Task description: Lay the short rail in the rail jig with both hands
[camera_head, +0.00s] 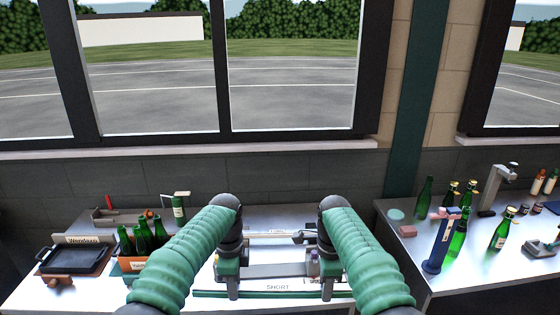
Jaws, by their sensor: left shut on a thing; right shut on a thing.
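A long thin dark green bar (275,294), which looks like the short rail, lies left to right along the front of a pale plate marked SHORT (278,286). My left gripper (233,294) is shut at the bar's left part. My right gripper (327,296) is shut at its right part. The fingertips are small and partly hide their grip points. A grey block-like fixture (275,270), perhaps part of the rail jig, shows between the grippers. Whether the bar touches the plate is unclear.
A crate of green bottles (131,266) stands left of my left arm, with a black tray (75,259) beyond it. A second table at right holds several bottles (502,230) and a blue stand (438,245). A gap separates the tables.

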